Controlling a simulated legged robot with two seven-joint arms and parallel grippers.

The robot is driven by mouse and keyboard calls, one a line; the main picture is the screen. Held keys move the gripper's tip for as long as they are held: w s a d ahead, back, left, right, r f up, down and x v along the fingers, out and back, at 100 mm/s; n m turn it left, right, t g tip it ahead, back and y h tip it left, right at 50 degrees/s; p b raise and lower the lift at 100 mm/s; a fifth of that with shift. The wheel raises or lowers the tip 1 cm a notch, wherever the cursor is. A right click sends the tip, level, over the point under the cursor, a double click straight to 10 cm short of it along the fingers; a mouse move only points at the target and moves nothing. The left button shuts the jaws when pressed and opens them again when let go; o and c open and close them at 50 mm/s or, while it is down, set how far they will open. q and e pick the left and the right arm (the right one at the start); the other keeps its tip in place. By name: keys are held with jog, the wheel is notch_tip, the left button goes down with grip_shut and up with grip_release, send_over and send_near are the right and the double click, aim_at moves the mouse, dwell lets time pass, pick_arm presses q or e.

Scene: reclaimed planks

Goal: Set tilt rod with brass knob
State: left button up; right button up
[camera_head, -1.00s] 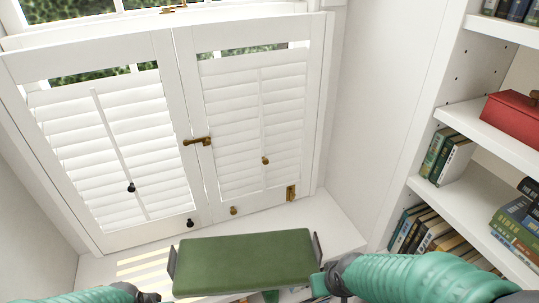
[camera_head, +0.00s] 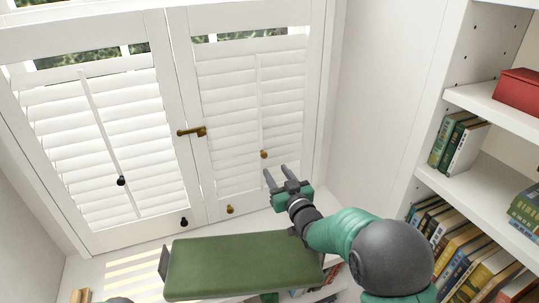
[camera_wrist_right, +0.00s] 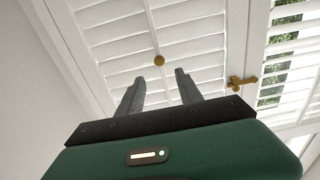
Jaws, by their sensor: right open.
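The white tilt rod (camera_head: 261,110) with the brass knob (camera_head: 264,154) runs down the right shutter panel (camera_head: 221,108). In the right wrist view the brass knob (camera_wrist_right: 159,61) shows beyond and between the fingertips, apart from them. My right gripper (camera_head: 278,174) is open and empty, a little below and right of the knob; its open fingers also show in the right wrist view (camera_wrist_right: 158,88). The other tilt rod (camera_head: 101,130) on the left panel has a black knob (camera_head: 121,180). My left gripper cannot be seen; only a bit of green arm shows at the bottom edge.
A brass latch (camera_head: 192,132) sits between the panels. A small brass knob (camera_head: 230,209) and a black one (camera_head: 184,222) are on the bottom rails. A green bench cushion (camera_head: 240,266) lies below. Bookshelves (camera_head: 478,178) stand at the right.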

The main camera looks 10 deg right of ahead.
aim_at(265, 155)
jog(key=x, duration=1.1)
jog(key=shift+c, duration=0.3)
